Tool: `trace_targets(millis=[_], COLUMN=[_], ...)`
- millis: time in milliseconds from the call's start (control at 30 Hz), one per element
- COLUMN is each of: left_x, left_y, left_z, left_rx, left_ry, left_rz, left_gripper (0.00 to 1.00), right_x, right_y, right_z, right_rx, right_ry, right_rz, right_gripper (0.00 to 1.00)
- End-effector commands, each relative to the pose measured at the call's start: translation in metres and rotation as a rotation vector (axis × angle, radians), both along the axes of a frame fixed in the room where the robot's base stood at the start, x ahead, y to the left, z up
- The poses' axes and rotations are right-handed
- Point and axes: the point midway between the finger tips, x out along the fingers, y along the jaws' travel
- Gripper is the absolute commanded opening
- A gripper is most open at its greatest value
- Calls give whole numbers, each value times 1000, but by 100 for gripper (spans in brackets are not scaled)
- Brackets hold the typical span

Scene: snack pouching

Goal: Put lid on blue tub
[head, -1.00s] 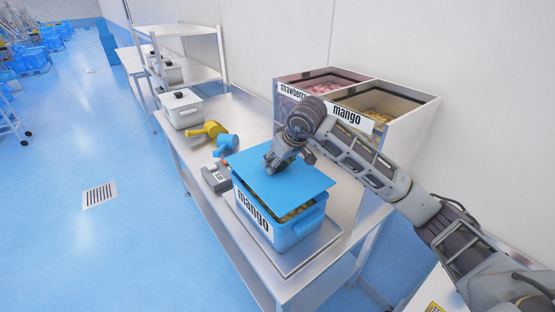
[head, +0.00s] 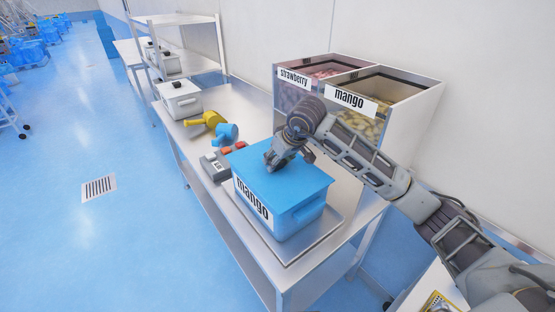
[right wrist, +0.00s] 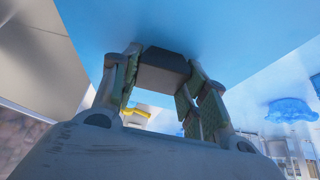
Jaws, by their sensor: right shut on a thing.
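The blue tub (head: 291,229) with a "mango" label stands on a metal plate on the steel table. Its flat blue lid (head: 303,184) lies level across the tub's top, and no gap or contents show at the rim from here. My right gripper (head: 274,163) is over the middle of the lid, fingers down. In the right wrist view, its fingers are shut on the lid's dark grey handle (right wrist: 163,68), with the blue lid (right wrist: 205,22) filling the space behind. The far edges of the lid are partly hidden by my gripper. My left gripper is not in view.
A grey scale display (head: 215,165), a blue scoop (head: 225,134) and a yellow scoop (head: 207,119) lie left of the tub. A white lidded tub (head: 180,101) stands farther back. Strawberry and mango bins (head: 400,120) stand behind my right arm.

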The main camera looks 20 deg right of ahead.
Motion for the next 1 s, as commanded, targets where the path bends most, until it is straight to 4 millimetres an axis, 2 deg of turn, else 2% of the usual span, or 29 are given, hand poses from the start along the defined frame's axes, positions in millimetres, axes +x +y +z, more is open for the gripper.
trace_targets(millis=[400,433,600,1000], left_x=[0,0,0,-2], left_y=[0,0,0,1], left_z=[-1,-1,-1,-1], left_rx=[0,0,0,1], left_ry=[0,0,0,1], left_rz=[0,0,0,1], left_gripper=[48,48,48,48], right_x=[0,0,0,0], right_y=[0,0,0,0], right_z=[-1,-1,-1,0], right_rx=[0,0,0,0], right_ry=[-1,-1,-1,0], right_rz=[0,0,0,0], right_gripper=[13,48,69,69])
